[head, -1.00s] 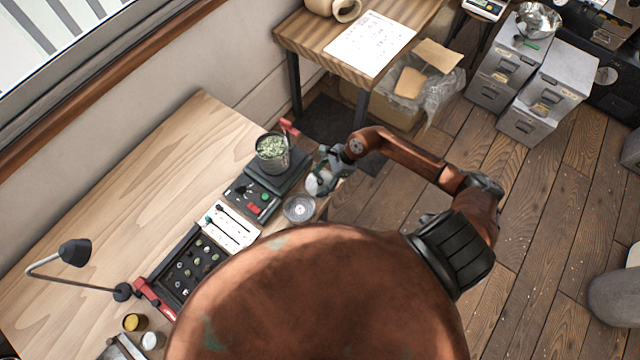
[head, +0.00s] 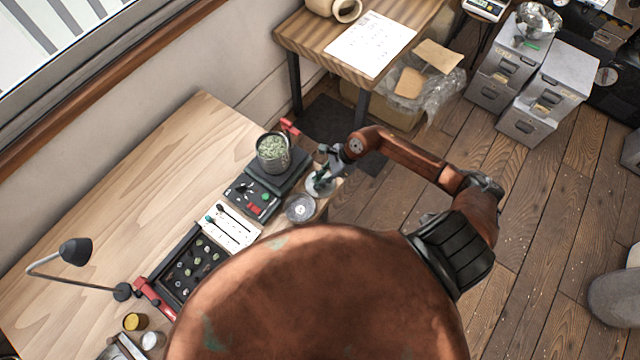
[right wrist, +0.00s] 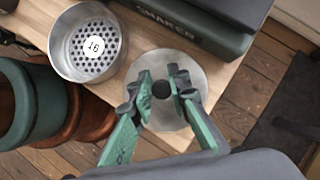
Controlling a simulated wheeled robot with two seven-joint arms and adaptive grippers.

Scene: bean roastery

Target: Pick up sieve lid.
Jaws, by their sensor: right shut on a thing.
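The sieve lid (right wrist: 165,60) is a round pale metal disc with a small dark knob, at the near right edge of the wooden bench. It also shows in the head view (head: 319,188), partly under my gripper. My right gripper (right wrist: 162,86) has its green fingers shut on the lid's knob, above the middle of the disc. In the head view, my right gripper (head: 322,174) reaches in from the right. The lid looks level and at bench height; I cannot tell whether it touches the bench. My left gripper is not in view.
A perforated sieve marked 16 (right wrist: 88,48) stands close beside the lid. The dark shaker (right wrist: 185,25) is just behind, bearing a metal container of green beans (head: 273,153). A black sample tray (head: 190,262) and lamp (head: 76,252) are farther left. The bench's far left is clear.

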